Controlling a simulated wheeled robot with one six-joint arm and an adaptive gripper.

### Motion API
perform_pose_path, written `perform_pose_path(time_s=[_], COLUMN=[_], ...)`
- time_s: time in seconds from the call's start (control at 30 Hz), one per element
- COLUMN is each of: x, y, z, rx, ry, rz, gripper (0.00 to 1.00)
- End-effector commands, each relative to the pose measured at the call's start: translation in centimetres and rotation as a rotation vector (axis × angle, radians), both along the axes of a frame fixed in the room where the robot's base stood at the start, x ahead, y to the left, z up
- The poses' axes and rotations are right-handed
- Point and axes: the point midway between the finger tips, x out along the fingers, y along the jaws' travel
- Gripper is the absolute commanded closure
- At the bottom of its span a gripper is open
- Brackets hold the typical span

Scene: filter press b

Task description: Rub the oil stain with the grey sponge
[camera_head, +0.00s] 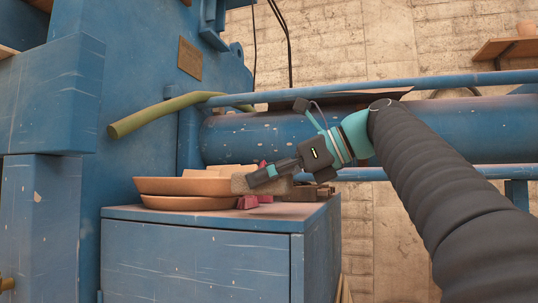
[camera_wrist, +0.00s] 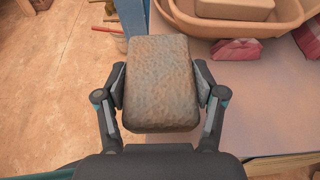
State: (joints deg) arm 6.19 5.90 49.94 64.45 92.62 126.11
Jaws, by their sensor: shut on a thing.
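My gripper (camera_wrist: 159,92) is shut on the grey sponge (camera_wrist: 160,75), a rough brownish-grey block held between the two fingers. In the head view the sponge (camera_head: 240,184) is at the end of my gripper (camera_head: 267,176), above the top of the blue cabinet (camera_head: 220,216) and in front of the stacked bowls. I cannot tell whether it touches anything there. In the wrist view the sponge is over the left edge of the cabinet top (camera_wrist: 250,115). I cannot make out the oil stain in either view.
Stacked terracotta bowls (camera_head: 185,186) stand on the cabinet, with a pale block (camera_wrist: 236,9) in the top one. Dark red objects (camera_wrist: 238,50) lie beside them. A blue pipe (camera_head: 270,136) runs behind, and a green bar (camera_head: 155,115) juts out above.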

Motion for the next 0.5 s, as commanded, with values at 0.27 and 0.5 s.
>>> perform_pose_path(time_s=[0.27,0.5], x=[0.1,0.0], y=[0.2,0.3], z=[2.6,4.0], rx=[0.000,0.000], ry=[-0.002,0.000], rz=[0.003,0.006], gripper=[0.58,0.58])
